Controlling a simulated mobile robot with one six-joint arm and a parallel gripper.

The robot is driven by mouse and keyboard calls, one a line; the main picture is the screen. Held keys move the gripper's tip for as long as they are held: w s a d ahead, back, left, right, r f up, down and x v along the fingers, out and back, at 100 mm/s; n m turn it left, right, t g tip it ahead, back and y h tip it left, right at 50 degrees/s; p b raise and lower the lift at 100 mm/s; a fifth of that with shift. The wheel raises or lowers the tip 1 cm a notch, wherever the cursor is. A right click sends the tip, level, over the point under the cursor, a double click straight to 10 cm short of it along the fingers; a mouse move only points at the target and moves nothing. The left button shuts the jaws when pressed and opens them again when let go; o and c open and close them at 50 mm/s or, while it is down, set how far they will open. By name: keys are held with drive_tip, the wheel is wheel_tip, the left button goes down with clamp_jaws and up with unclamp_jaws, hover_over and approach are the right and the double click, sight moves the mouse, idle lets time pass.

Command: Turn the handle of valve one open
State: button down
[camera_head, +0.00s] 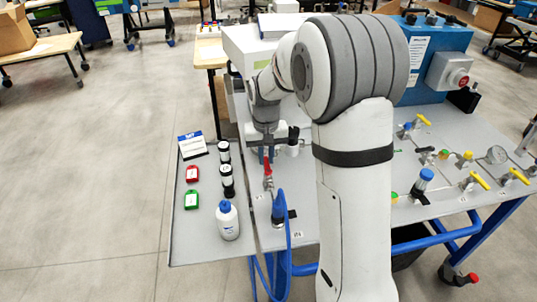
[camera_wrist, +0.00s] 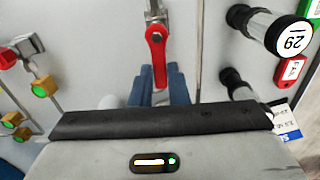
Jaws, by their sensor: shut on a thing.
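The valve handle is a red lever (camera_head: 267,167) on a small metal valve on the grey table top, left of my arm in the head view. In the wrist view the red handle (camera_wrist: 157,50) points down the picture from its metal valve body (camera_wrist: 155,14). My gripper (camera_head: 265,153) is over the handle's far end. In the wrist view my gripper's blue fingers (camera_wrist: 160,92) stand on either side of the handle's free end and are shut on it. The fingertips are partly hidden in the head view. No valve number is readable.
A blue hose (camera_head: 287,235) loops in front. Yellow-handled valves (camera_head: 480,181) stand on the right.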

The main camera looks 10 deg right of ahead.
sight(265, 161)
drive_tip(key=shift+a+n, duration=0.1)
drive_tip(key=shift+n, duration=0.2)
drive_tip(key=c, duration=1.4)
unclamp_jaws()
drive_tip(key=shift+r, duration=0.1)
wheel_tip(265, 161, up, 7)
drive_tip(key=shift+r, duration=0.3)
